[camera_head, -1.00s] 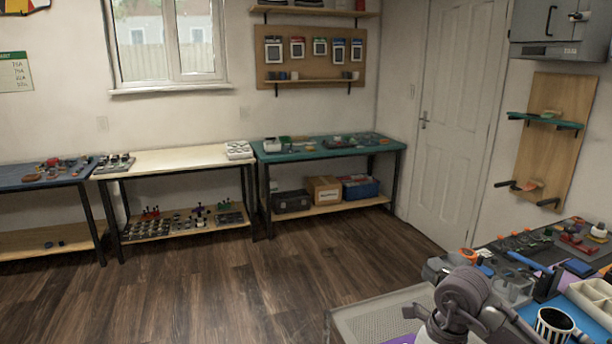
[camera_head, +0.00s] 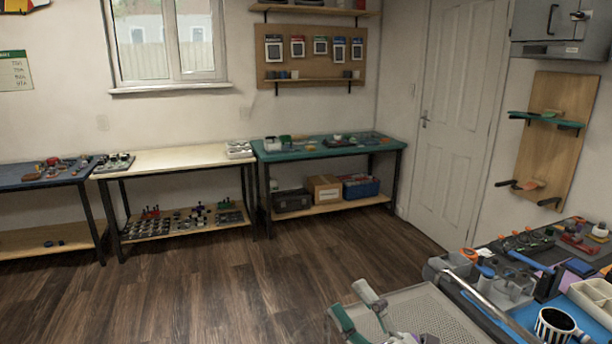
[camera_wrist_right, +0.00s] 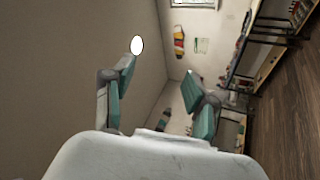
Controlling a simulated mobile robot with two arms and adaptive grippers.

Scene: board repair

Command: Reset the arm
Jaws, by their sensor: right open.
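My right gripper (camera_head: 357,306) shows at the bottom of the head view, over the grey perforated tray (camera_head: 440,312). Its two green-padded fingers are spread apart with nothing between them. In the right wrist view the same gripper (camera_wrist_right: 160,92) is open and empty, facing the wall, and the floor shows at the right edge. My left gripper is in neither view.
A cluttered bench (camera_head: 545,262) stands at the lower right with tools, a striped cup (camera_head: 555,325) and a white divided bin (camera_head: 592,300). A metal bar crosses in front of it. Open wooden floor (camera_head: 220,295) lies to the left, before several tables along the wall.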

